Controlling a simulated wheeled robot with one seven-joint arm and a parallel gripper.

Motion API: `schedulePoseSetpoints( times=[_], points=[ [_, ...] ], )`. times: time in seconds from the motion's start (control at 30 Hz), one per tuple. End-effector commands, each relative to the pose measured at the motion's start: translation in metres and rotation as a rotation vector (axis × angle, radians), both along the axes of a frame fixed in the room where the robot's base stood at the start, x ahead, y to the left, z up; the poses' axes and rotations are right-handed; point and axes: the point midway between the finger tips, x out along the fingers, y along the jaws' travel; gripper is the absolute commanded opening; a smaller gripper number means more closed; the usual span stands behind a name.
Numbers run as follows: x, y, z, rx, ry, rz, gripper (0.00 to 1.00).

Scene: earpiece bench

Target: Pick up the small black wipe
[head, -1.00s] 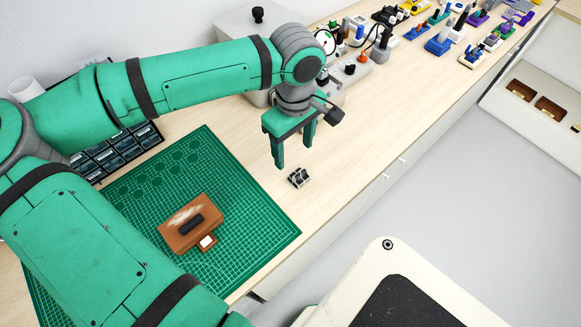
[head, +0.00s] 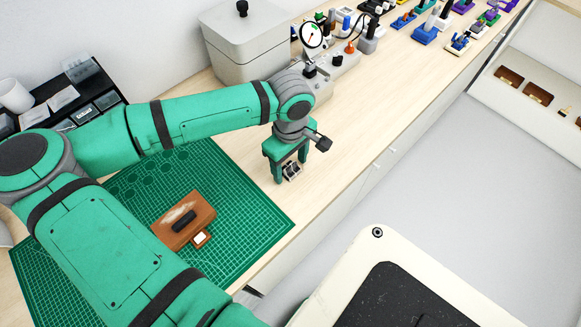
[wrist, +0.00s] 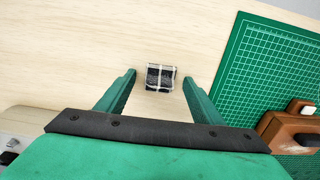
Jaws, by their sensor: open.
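A small black item crossed by pale bands, which looks like the black wipe (wrist: 153,80), lies on the pale wooden bench top in the wrist view. In the head view the wipe (head: 291,171) shows partly between my gripper's fingers. My gripper (head: 290,166) points down over it, with its fingers spread. In the wrist view my gripper (wrist: 159,76) is open and empty, one finger on each side of the wipe. Gaps show between the wipe and both fingers. I cannot tell the exact height of the fingertips above the bench.
A green cutting mat (head: 250,225) lies close by, with a brown block (head: 172,232) bearing a dark oblong piece on it. A grey box (head: 243,48) and a dial gauge (head: 311,35) stand behind. The bench's front edge is near. Bare wood surrounds the wipe.

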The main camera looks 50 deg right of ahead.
Motion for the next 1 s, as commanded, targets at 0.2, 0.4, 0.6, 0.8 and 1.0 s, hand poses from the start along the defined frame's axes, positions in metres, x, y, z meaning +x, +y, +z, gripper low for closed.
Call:
schedulePoseSetpoints(
  times=[0.2,0.4,0.6,0.8,1.0],
  points=[
    [0.0,0.0,0.0,0.0,0.0,0.0,0.42],
    [0.0,0.0,0.0,0.0,0.0,0.0,0.17],
    [0.0,0.0,0.001,0.0,0.0,0.0,0.17],
    [0.0,0.0,0.01,0.0,-0.002,-0.001,0.17],
    [-0.002,0.003,0.038,-0.001,-0.002,-0.004,0.17]
  ],
)
